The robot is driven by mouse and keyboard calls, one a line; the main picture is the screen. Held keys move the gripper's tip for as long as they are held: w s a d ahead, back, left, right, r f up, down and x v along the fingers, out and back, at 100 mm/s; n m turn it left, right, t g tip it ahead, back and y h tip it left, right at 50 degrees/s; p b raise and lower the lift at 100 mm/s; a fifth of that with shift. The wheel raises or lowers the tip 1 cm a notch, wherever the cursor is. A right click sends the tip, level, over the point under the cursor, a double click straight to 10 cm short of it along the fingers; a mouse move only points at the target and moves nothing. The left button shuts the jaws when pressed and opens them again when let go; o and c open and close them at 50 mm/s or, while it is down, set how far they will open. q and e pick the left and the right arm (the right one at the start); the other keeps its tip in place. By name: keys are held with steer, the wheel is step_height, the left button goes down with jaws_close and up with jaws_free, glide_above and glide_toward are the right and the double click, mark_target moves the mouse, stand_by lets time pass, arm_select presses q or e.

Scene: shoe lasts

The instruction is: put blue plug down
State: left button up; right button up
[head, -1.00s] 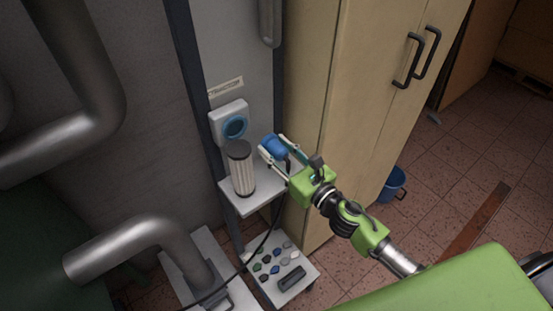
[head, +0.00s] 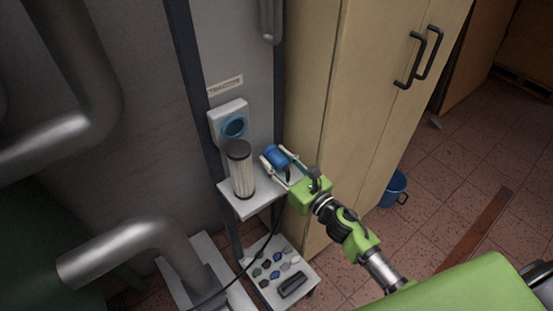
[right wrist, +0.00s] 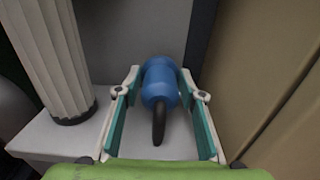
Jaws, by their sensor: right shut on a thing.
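The blue plug (head: 275,156) is between the fingers of my right gripper (head: 277,163), over the right part of a small white shelf (head: 240,206). In the right wrist view the blue plug (right wrist: 160,82) sits between the two teal-lined fingers, with its black cable end (right wrist: 159,125) toward the camera. My right gripper is shut on it. Whether the plug touches the shelf (right wrist: 50,142) cannot be told. My left gripper is not in view.
A white ribbed cylinder with a dark cap (head: 241,172) stands on the shelf, left of the plug. A blue socket (head: 235,126) is on the wall behind. A tan cabinet (head: 345,110) stands close on the right. A lower tray (head: 304,268) holds several small parts.

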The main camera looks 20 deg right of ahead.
steer(key=shift+f+b, duration=0.35)
steer(key=shift+f, duration=0.05)
steer(key=o, duration=1.5)
steer(key=shift+c, duration=0.2)
steer(key=shift+r, duration=0.1)
steer(key=shift+s+r+p, duration=0.1)
steer(key=shift+r+p, duration=0.65)
steer(key=shift+p, duration=0.25)
steer(key=b+v, duration=0.3)
steer(key=v, duration=0.9)
steer(key=shift+f, duration=0.1)
